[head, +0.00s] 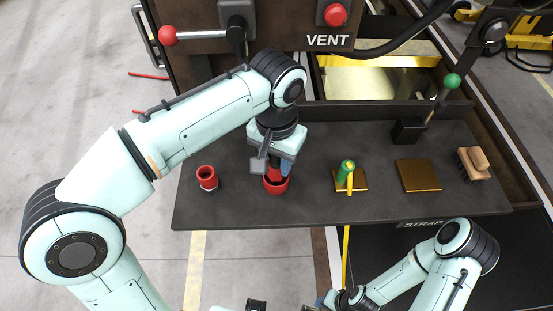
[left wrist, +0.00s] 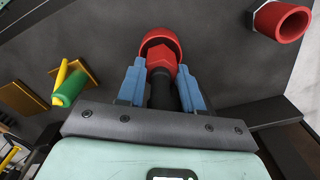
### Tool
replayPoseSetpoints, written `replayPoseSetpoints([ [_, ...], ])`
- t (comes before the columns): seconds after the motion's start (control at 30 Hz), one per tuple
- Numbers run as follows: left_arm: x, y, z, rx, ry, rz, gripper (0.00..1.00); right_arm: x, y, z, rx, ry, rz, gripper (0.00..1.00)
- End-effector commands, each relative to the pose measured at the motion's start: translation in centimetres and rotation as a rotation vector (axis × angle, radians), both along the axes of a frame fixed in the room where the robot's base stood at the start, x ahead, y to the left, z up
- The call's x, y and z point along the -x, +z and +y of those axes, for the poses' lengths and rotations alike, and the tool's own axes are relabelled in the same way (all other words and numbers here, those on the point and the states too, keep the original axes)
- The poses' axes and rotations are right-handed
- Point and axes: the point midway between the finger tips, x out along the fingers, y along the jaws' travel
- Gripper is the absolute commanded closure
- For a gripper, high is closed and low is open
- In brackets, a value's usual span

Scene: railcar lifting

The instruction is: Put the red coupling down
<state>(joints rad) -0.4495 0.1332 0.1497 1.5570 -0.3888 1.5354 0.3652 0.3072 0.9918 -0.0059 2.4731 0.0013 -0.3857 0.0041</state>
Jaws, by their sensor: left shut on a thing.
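My left gripper (head: 277,170) points down over the dark bench, shut on the red coupling (left wrist: 161,70). In the left wrist view its blue fingers lie on both sides of the coupling's red hexagonal part and black stem. A wider round red rim (head: 276,186) shows at the coupling's lower end, at or just above the bench. I cannot tell whether it touches. My right gripper (head: 335,299) is at the bottom edge of the head view, too small and partly hidden to read.
A hollow red cylinder (head: 207,177) stands to the left on the bench (head: 230,215). Right of the held coupling are a green-and-yellow piece (head: 347,172) on a brass plate, another brass plate (head: 418,175) and a brush (head: 474,163). A green-knobbed lever (head: 451,82) stands behind.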

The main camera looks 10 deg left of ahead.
Motion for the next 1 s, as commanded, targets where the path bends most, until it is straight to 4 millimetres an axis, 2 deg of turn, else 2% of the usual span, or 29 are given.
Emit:
replayPoseSetpoints([
  [0.27,0.0,-0.1,0.0,0.0,0.0,-0.001,1.0,0.0,-0.1,0.0,0.0,0.0,0.0,0.57],
  [0.3,0.0,-0.2,0.0,0.0,0.001,0.0,0.61,0.1,-0.1,0.0,0.0,0.0,0.001,0.57],
  [0.37,0.0,-0.2,0.0,0.0,0.0,-0.001,0.42,0.0,-0.1,0.0,0.0,0.0,0.0,0.57],
  [0.4,0.0,-0.2,0.0,0.0,0.0,-0.001,0.39,0.0,0.0,0.0,0.0,0.0,0.0,0.57],
  [0.67,0.0,-0.1,0.0,0.0,0.001,-0.001,0.39,0.0,0.0,0.0,0.0,0.0,0.0,0.57],
  [0.77,-0.1,0.6,0.0,0.001,0.001,-0.003,0.39,-0.2,0.3,0.0,0.0,0.0,-0.002,0.57],
  [0.87,-0.1,2.0,0.0,0.001,0.0,-0.005,0.39,-0.5,0.8,0.0,0.0,0.0,-0.006,0.57],
  [1.0,-0.2,5.2,0.0,0.002,0.001,-0.007,0.39,-1.3,2.0,0.0,0.0,0.0,-0.015,0.57],
])
